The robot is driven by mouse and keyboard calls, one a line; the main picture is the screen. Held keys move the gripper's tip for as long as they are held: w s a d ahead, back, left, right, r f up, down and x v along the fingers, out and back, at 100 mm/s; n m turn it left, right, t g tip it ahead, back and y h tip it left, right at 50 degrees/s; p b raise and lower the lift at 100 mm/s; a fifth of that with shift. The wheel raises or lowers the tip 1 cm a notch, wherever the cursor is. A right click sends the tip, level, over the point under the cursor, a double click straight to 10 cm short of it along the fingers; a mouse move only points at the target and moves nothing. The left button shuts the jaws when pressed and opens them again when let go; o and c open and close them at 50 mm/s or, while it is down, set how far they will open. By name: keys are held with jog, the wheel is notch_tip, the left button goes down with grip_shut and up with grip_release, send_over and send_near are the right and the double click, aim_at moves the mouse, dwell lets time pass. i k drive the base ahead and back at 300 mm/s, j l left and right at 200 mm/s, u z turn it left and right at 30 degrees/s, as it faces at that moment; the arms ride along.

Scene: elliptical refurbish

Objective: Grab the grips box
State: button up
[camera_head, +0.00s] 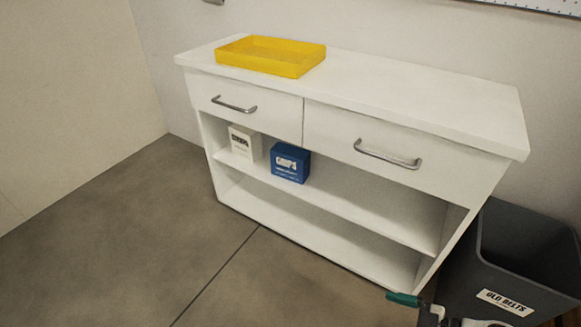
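A small blue box (290,162) stands on the middle shelf of the white cabinet, left of its centre. Its white lettering is blurred but seems to read "GRIPS". A white box (245,142) with dark lettering stands close to its left; I cannot read that label surely. No gripper is at either box. A teal-ended part with grey pieces pokes in at the bottom edge, right of centre, before the grey bin; it may be my gripper (405,299), but too little shows to tell whether it is open or shut.
The white cabinet (420,95) has two closed drawers with metal handles above open shelves. A yellow tray (272,70) lies on its top at the left. A dark grey bin (525,262) labelled "OLD BELTS" stands at its right end. The concrete floor (130,235) in front is clear.

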aim_at(288, 162)
jog(key=i+j, duration=0.15)
jog(key=i, duration=0.5)
jog(key=i+j, duration=0.2)
jog(key=i, duration=0.45)
jog(key=i+j, duration=0.15)
jog(key=i, duration=0.5)
